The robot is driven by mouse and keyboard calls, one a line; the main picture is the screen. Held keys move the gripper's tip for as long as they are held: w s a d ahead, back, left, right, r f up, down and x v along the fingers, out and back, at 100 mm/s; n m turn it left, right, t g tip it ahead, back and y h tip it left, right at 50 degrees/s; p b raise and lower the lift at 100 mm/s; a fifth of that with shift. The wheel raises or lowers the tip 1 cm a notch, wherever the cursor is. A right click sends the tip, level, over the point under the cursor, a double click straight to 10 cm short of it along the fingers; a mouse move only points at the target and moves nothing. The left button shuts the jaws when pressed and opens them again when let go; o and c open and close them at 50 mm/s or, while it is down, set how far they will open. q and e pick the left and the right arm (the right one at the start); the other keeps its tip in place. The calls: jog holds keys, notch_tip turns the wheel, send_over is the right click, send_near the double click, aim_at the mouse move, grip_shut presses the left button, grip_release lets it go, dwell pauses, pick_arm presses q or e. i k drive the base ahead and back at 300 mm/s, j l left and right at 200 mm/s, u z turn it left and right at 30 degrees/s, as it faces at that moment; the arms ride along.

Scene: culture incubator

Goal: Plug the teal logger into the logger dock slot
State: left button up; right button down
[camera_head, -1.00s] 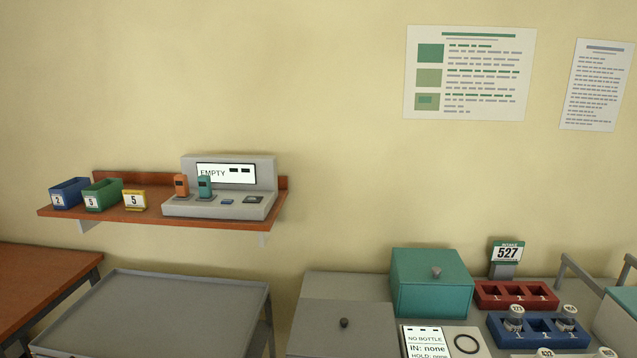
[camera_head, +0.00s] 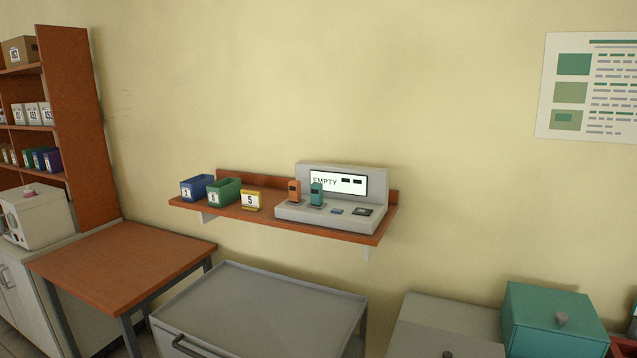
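The teal logger (camera_head: 316,194) stands upright on the grey logger dock (camera_head: 330,215), right of an orange logger (camera_head: 294,191). The dock sits at the right end of a reddish-brown wall shelf (camera_head: 236,214). Its screen (camera_head: 338,182) reads "EMPTY" beside two small dark marks. On the dock's base, right of the teal logger, are a small blue-grey patch (camera_head: 337,211) and a dark rectangular patch (camera_head: 362,212); I cannot tell which is the slot. Neither of my grippers is in view.
Below are a grey cart (camera_head: 265,305) and a brown table (camera_head: 125,250). A teal box (camera_head: 553,320) is at lower right. A tall shelf unit (camera_head: 75,110) stands left.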

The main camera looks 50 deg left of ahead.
aim_at(316, 189)
jog(key=i+j, duration=0.1)
jog(key=j, duration=0.75)
jog(key=i+j, duration=0.15)
jog(key=j, duration=0.25)
jog(key=i+j, duration=0.1)
jog(key=j, duration=0.3)
